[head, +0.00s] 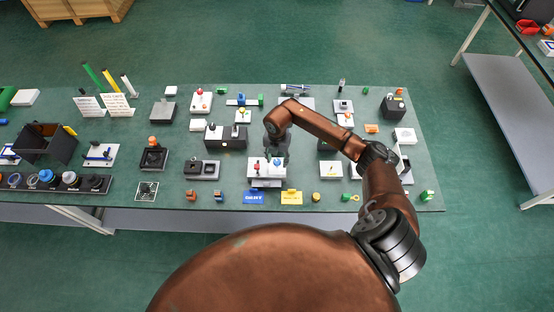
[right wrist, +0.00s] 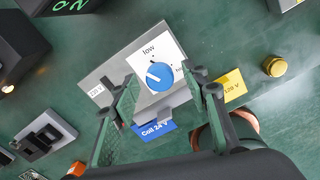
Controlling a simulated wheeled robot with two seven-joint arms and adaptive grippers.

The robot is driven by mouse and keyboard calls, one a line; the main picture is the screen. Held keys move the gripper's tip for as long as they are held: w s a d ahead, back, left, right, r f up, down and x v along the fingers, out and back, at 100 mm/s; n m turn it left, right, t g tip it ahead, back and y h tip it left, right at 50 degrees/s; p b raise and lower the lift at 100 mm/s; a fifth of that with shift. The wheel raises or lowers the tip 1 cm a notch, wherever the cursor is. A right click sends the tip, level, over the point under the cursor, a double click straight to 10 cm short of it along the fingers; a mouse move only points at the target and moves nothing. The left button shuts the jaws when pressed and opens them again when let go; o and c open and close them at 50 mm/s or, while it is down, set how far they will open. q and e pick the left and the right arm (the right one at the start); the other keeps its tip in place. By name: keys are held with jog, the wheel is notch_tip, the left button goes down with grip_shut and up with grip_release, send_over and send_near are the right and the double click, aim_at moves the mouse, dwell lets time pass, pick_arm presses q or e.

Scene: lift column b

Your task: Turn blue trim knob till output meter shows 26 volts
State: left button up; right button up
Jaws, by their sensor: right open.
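The blue trim knob (right wrist: 159,76) sits on a white plate (right wrist: 146,53) marked "low" in the right wrist view; a white pointer line runs across its top. My right gripper (right wrist: 165,82) is open, its fingers on either side of the knob in the picture; I cannot tell whether they touch it. In the head view my right gripper (head: 277,148) is over the back of the white-topped unit (head: 258,174). Green digits on a dark meter (right wrist: 70,6) are cut off at the top edge of the wrist view, so the reading is unclear. My left gripper is out of view.
A blue card (head: 254,197) and a yellow card (head: 291,197) lie in front of the unit. A dark box (head: 226,138) stands behind it to the left. Many small fixtures crowd the green table (head: 225,200). A brass-coloured round piece (right wrist: 275,66) is at the wrist view's right.

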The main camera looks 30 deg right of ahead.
jog(key=shift+c, duration=0.4)
grip_shut()
